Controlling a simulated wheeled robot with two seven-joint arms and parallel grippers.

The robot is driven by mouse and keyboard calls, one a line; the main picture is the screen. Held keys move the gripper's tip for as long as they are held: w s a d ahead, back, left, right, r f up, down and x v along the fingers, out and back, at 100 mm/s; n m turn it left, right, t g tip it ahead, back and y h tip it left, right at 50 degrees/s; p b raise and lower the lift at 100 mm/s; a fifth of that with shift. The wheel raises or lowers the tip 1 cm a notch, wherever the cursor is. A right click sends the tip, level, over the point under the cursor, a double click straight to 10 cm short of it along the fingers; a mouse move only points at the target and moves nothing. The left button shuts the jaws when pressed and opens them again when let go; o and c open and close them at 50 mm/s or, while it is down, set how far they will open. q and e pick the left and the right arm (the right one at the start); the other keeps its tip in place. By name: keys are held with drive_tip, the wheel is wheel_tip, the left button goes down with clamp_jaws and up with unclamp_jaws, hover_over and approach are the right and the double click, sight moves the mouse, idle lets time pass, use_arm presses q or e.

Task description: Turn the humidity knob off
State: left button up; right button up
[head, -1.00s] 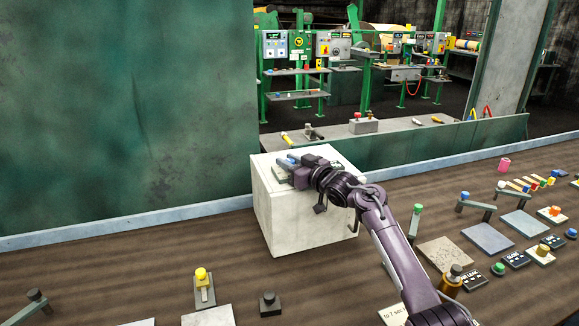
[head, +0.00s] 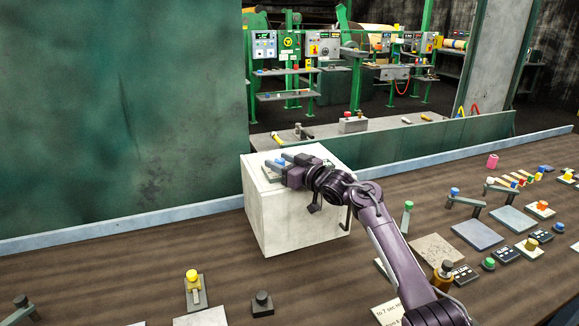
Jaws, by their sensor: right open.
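A pale box (head: 295,222) stands on the brown bench in the head view, with a small grey plate on its top. A small blue knob (head: 281,162) shows on that plate; its label cannot be read, so I cannot tell for sure that it is the humidity knob. My right gripper (head: 281,165) is open over the box top, with its dark fingers at the blue knob. I cannot tell whether they touch it. The gripper hides part of the plate. My left gripper is not in view.
A yellow-topped lever (head: 193,287) and a black knob (head: 262,303) stand on the bench in front. Several coloured knobs, levers and labelled plates crowd the right side, near my arm. A green wall (head: 120,115) rises behind on the left.

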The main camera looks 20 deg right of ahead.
sight(284, 163)
drive_tip(key=b+v, duration=0.1)
drive_tip(key=v, duration=0.5)
drive_tip(key=shift+s+d, duration=0.25)
drive_tip(key=shift+s, duration=0.25)
drive_tip(key=shift+r, duration=0.1)
